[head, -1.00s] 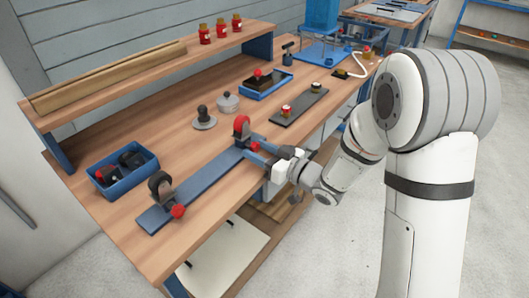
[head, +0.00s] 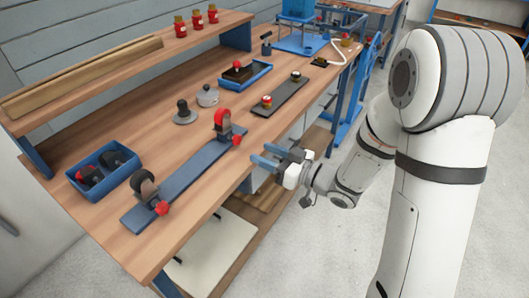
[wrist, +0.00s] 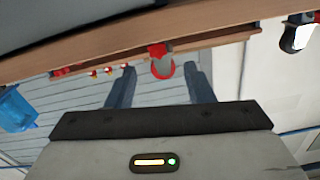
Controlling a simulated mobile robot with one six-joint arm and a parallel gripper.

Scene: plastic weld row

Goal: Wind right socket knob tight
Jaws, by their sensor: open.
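The right socket (head: 222,120), a grey holder with a red ring, stands upright at the far end of a blue rail (head: 190,168). Its red star-shaped knob (head: 237,140) faces the bench's front edge. My gripper (head: 265,155) is open and empty, in front of that knob and apart from it. In the wrist view the red knob (wrist: 157,50) and ring (wrist: 163,69) appear between my two blue fingers. The left socket (head: 144,186), dark-ringed, with its own red knob (head: 162,208), stands at the near end of the rail. How tight the knob is cannot be seen.
A blue bin (head: 103,170) with dark parts sits left of the rail. Behind it are a grey-based post (head: 184,115) and a round grey lidded piece (head: 207,97). A dark plate (head: 283,96) with two knobs lies farther right. Floor is open in front of the bench.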

